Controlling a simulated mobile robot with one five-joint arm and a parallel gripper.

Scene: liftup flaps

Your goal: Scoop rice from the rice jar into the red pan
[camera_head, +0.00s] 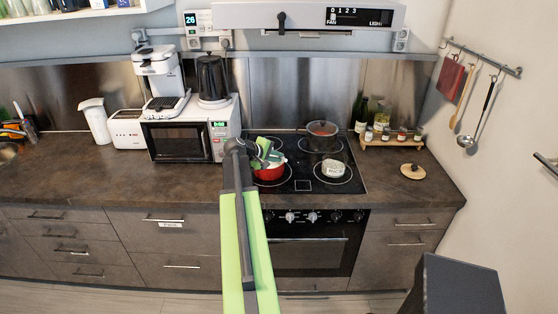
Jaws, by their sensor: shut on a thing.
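The red pan (269,173) sits on the front left of the black cooktop, partly hidden by my gripper. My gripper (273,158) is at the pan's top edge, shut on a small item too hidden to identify. I cannot tell whether it touches the pan. A small, pale round jar (333,169) with dark marks on its front, apparently the rice jar, stands on the front right of the cooktop, right of the pan. Its contents are too small to make out. Something whitish shows at the red pan's rim.
A pot (322,131) with reddish contents stands on the back of the cooktop (304,185). A spice rack (391,142) and bottles are at the back right. A round wooden lid (412,171) lies on the right counter. A microwave (182,141) stands left. The left counter front is clear.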

